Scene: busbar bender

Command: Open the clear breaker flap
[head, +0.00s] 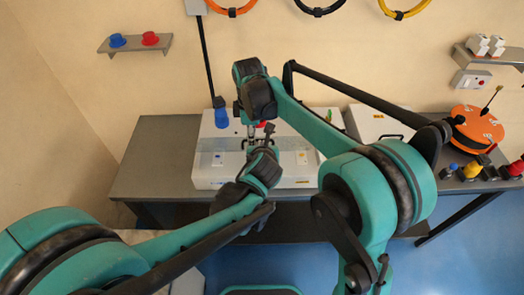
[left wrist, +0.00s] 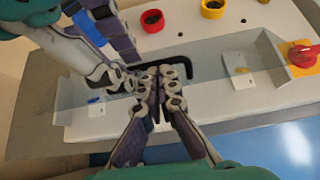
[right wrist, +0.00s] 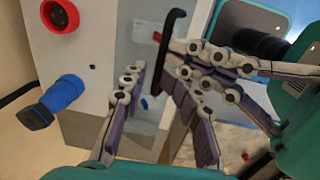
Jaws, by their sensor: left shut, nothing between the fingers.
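The white breaker box (head: 207,178) stands on the grey bench. Its clear flap (left wrist: 210,78) lies across the front face and looks closed, with a black bar handle (left wrist: 190,62) at its middle. My left gripper (head: 268,132) is shut and empty, its tips against or just in front of the handle in the left wrist view (left wrist: 158,76). My right gripper (right wrist: 158,80) is open and reaches down beside the left one at the handle. Contact cannot be told; the fingers hide part of the handle.
A blue plug (head: 221,118) sits on the box's upper left. A red knob on yellow (left wrist: 303,54) is at the right. An orange reel (head: 476,128) and several plugs lie at the bench's right. The bench's left end (head: 155,165) is clear.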

